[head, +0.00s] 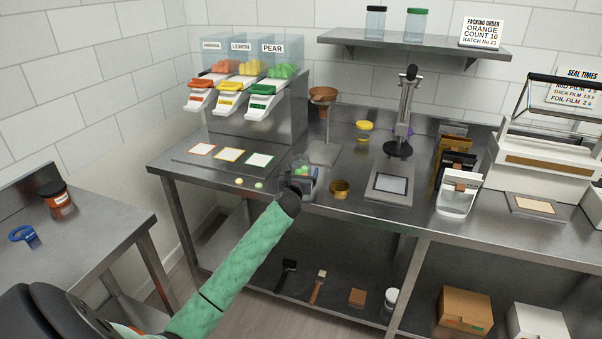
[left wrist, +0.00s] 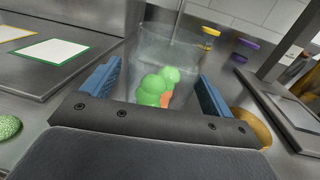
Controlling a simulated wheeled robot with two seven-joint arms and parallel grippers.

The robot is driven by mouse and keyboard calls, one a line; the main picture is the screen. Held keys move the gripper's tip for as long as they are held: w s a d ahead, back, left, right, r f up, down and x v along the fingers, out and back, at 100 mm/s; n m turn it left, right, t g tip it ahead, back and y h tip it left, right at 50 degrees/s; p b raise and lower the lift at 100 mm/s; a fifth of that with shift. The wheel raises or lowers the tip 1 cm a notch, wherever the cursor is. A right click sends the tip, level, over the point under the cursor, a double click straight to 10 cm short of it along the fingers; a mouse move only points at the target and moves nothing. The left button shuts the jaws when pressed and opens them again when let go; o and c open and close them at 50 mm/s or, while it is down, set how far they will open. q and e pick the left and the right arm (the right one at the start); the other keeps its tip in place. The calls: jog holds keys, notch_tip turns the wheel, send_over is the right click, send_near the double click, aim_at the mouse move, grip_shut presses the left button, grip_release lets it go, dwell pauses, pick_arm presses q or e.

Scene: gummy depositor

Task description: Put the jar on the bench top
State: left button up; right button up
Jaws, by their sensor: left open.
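The clear jar (head: 302,167) stands on the steel bench top (head: 230,196), in front of the funnel stand. It holds green gummies and some orange. In the left wrist view the jar (left wrist: 170,48) lies between the two blue fingers, with gummies at its bottom. My left gripper (head: 298,183) is at the jar, and it also shows in the left wrist view (left wrist: 158,88). It is open, one finger on each side of the jar, with no clear grip. The jar's lower near side is partly hidden by the gripper. My right gripper is not in view.
A brass cup (head: 340,189) stands just right of the jar. A yellow gummy (head: 239,181) and a green gummy (head: 259,185) lie at the front edge. The funnel (head: 323,94) and a press (head: 400,148) stand behind and to the right.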

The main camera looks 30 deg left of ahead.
pick_arm(q)
jog(key=b+v, duration=0.2)
jog(key=v, duration=1)
jog(key=s+d+f+n+g+h, duration=0.1)
jog(key=s+d+f+n+g, duration=0.2)
jog(key=s+d+f+n, duration=0.4)
jog(key=s+d+f+n+g+h, duration=0.1)
jog(key=s+d+f+n+g, duration=0.25)
jog(key=f, duration=0.55)
jog(key=s+d+f+n+g+h, duration=0.1)
jog(key=s+d+f+n, duration=0.4)
jog(key=s+f, duration=0.3)
jog(key=s+d+f+n+g+h, duration=0.2)
jog(key=s+d+f+n+g, duration=0.2)
jog(key=s+d+n, duration=0.3)
jog(key=s+d+f+n+g+h, duration=0.2)
jog(key=s+d+f+n+g, duration=0.2)
jog(key=s, duration=1.3)
jog(key=d+n, duration=0.3)
jog(key=d, duration=0.3)
jog(key=shift+d+h, duration=0.3)
jog(key=shift+d, duration=0.1)
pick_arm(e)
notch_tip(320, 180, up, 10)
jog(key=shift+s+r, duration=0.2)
